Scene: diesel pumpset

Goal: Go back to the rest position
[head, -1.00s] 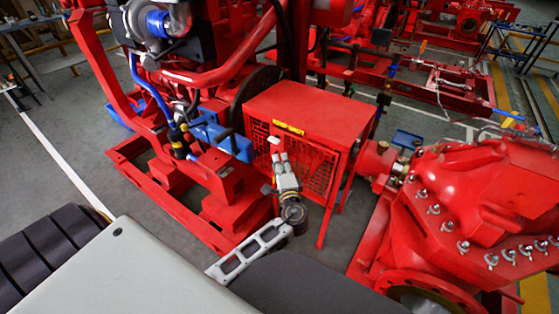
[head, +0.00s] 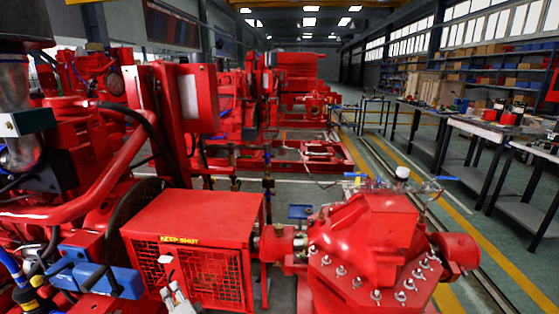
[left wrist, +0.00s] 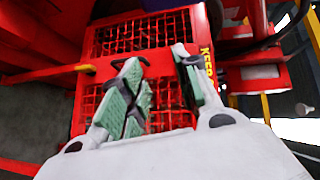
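My left gripper (head: 172,287) shows at the bottom of the head view, in front of the mesh side of a red guard box (head: 205,212) marked "KEEP SHUT". In the left wrist view, the two green-padded fingers of the left gripper (left wrist: 160,75) stand apart with nothing between them. The red mesh of the guard box (left wrist: 165,33) is beyond the fingers; I cannot tell how close. My right gripper is not in view.
A red pump casing (head: 370,235) stands right of the guard box. The red engine (head: 85,150) with pipes is at left. Workbenches (head: 475,130) line the right side. A clear floor lane with yellow lines (head: 400,165) runs between the pumpsets and the benches.

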